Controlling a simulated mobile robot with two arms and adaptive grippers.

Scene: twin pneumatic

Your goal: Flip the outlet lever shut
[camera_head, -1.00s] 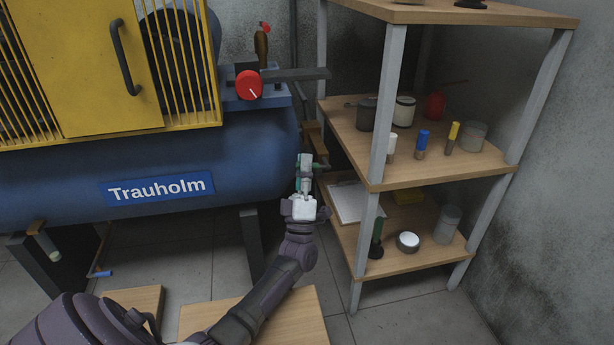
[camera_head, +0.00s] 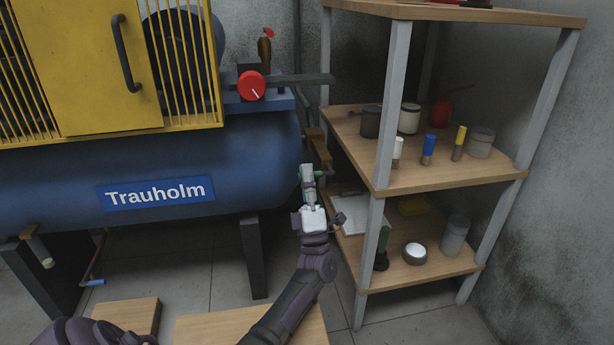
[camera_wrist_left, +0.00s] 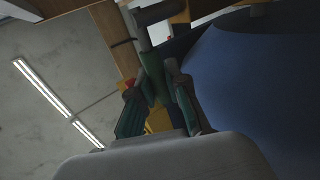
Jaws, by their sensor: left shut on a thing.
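The outlet valve is on brass pipework (camera_head: 317,148) at the right end of the blue tank (camera_head: 240,160). A green lever (camera_wrist_left: 152,84) shows in the left wrist view, running between my left gripper's teal-padded fingers. My left gripper (camera_head: 308,180) is at the tank's right end, just below the brass pipework, and is shut on the green lever. It also shows in the left wrist view (camera_wrist_left: 160,100). The fingers hide much of the lever in the head view, so its exact angle is hard to tell. My right gripper is not in view.
A wooden shelf rack (camera_head: 450,185) with jars and markers stands close to the right of my left gripper. A red knob (camera_head: 251,86) sits above the tank. A blue-handled lever (camera_head: 92,282) is low at the left. Wooden boards (camera_head: 128,310) lie on the floor.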

